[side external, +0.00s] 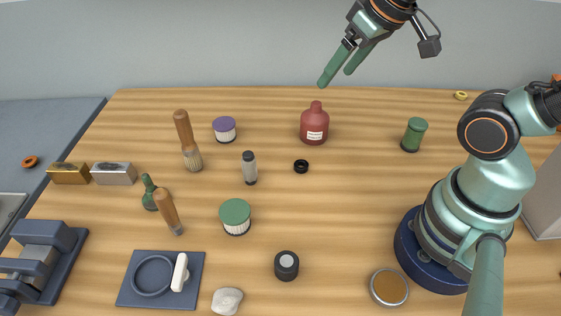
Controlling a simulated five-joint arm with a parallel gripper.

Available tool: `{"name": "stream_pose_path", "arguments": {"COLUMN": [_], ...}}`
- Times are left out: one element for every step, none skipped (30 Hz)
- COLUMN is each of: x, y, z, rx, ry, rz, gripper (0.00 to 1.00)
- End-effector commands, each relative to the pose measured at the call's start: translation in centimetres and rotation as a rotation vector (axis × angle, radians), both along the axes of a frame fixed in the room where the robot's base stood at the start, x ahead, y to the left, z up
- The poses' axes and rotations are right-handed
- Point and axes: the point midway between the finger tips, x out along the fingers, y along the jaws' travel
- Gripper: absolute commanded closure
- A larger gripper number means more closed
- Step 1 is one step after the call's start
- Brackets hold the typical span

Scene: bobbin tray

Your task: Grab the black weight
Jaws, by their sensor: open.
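A short black cylinder with a pale disc on top, which looks like the black weight (286,267), stands upright on the wooden table near the front middle. My gripper (336,79) is at the top of the view, raised above the back of the table. Its two green fingers are apart, with nothing between them. It is well away from the black cylinder, further back and higher up. A small black ring (301,167) lies flat near the table's middle.
A red bottle (314,125) stands below my gripper. A white stone (227,301) and a round tin (389,287) flank the black cylinder. The table right of centre is clear.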

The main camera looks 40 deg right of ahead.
Motion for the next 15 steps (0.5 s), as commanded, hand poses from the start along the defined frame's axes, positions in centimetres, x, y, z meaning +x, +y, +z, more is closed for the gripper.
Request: {"name": "stream_pose_path", "arguments": {"x": [0.3, 0.5, 0.8, 1.1, 1.4, 1.8, 2.2, 2.5, 2.9, 3.2, 3.6, 4.0, 4.2, 4.5, 4.8], "y": [0.1, 0.1, 0.3, 0.3, 0.4, 0.6, 0.6, 0.8, 0.9, 1.0, 1.1, 1.3, 1.4, 1.5, 1.6], "z": [-0.3, -0.5, -0.9, -1.2, -1.6, -2.1, -2.6, -3.1, -3.7, -4.3, -4.8, -5.6, -6.2, -6.8, -7.6], "rx": [0.017, 0.033, 0.056, 0.076, 0.096, 0.124, 0.145, 0.164, 0.188, 0.204, 0.219, 0.237, 0.248, 0.259, 0.271], "ry": [0.019, 0.034, 0.056, 0.074, 0.095, 0.124, 0.146, 0.167, 0.195, 0.215, 0.235, 0.261, 0.279, 0.296, 0.319], "rz": [-0.032, -0.061, -0.108, -0.151, -0.198, -0.267, -0.320, -0.374, -0.449, -0.505, -0.561, -0.635, -0.692, -0.749, -0.824], "gripper": [0.20, 0.20, 0.20, 0.20, 0.20, 0.20, 0.20, 0.20, 0.20, 0.20, 0.20, 0.20, 0.20, 0.20, 0.20]}}
